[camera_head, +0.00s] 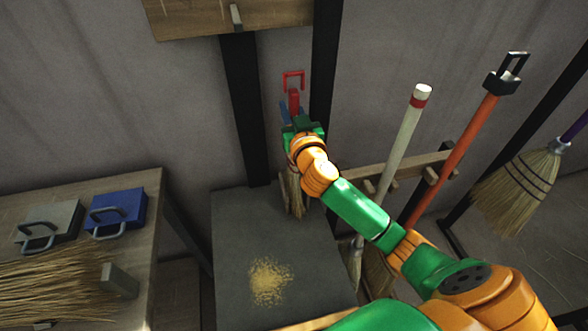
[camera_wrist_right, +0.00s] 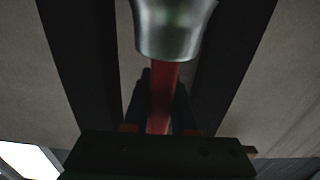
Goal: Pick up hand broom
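The hand broom has a red handle with a red loop on top (camera_head: 293,98) and straw bristles (camera_head: 294,194) hanging below. It is upright in front of the wall, above the grey-topped surface. My right gripper (camera_head: 298,120) is at the handle, and my wrist hides the broom's middle. In the right wrist view the red handle (camera_wrist_right: 163,95) runs between the two dark fingers, with a silver collar (camera_wrist_right: 175,30) near the top. The fingers are close on both sides of the handle; whether they press on it I cannot tell. My left gripper is not in view.
A grey-topped surface (camera_head: 235,235) holds a pile of yellow grains (camera_head: 269,281). A wooden table (camera_head: 75,190) at left carries straw, a grey clamp block (camera_head: 50,222) and a blue one (camera_head: 117,213). Long-handled brooms (camera_head: 455,160) stand in a wooden rack at right, beyond my arm.

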